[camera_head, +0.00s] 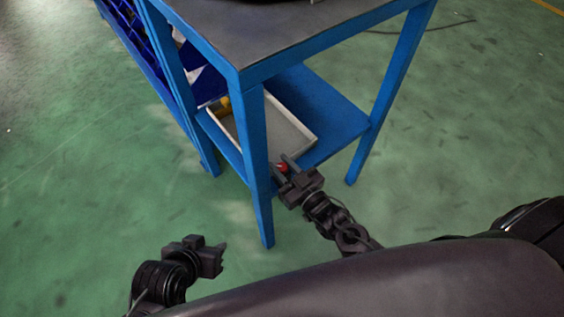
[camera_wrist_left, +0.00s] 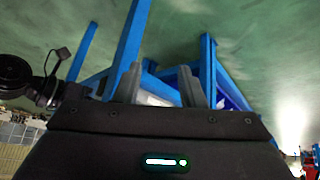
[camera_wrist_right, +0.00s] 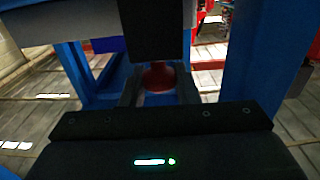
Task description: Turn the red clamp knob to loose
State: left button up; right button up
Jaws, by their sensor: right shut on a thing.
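The red clamp knob (camera_head: 282,168) shows as a small red spot between the fingers of my right gripper (camera_head: 284,167), by the front of the blue stand's lower shelf. In the right wrist view the knob (camera_wrist_right: 158,76) sits below a dark block (camera_wrist_right: 152,30), between the two fingers of my right gripper (camera_wrist_right: 158,90), which is shut on it. The knob's setting cannot be read. My left gripper (camera_head: 221,257) is over the floor at lower left, away from the stand. In the left wrist view its fingers (camera_wrist_left: 160,88) are apart with nothing between them.
The blue stand (camera_head: 256,170) has a grey top (camera_head: 270,30) and a lower blue shelf (camera_head: 318,100) with a pale tray (camera_head: 300,128) holding something yellow (camera_head: 225,103). Blue bins (camera_head: 135,35) stand behind at left. Green floor is clear to the left and right.

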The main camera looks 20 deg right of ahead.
jog(key=shift+d+n+g+y+p, duration=0.1)
jog(key=shift+n+g+y+p, duration=0.2)
jog(key=shift+n+g+y, duration=0.5)
jog(key=n+y, duration=0.1)
jog(key=y, duration=0.1)
jog(key=shift+n+g+y, duration=0.3)
jog(key=shift+g+y, duration=0.1)
jog(key=shift+n+g+y, duration=0.8)
jog(key=shift+y, duration=0.2)
jog(key=shift+n+g+y+b, duration=0.55)
jog(key=shift+n+g+y, duration=0.25)
jog(key=shift+g, duration=0.2)
pick_arm(q)
jog(key=w+r+t, duration=0.1)
jog(key=w+r, duration=0.1)
jog(key=w+d+r+t+h, duration=0.1)
jog(key=w, duration=0.1)
jog(key=shift+w+d+r+t, duration=0.1)
jog(key=shift+w+r+t, duration=0.1)
jog(key=shift+r+t, duration=0.15)
pick_arm(e)
jog(key=shift+n+g+y, duration=0.4)
jog(key=shift+n+g, duration=0.1)
jog(key=shift+g, duration=0.1)
jog(key=o, duration=1)
jog(key=shift+c, duration=0.2)
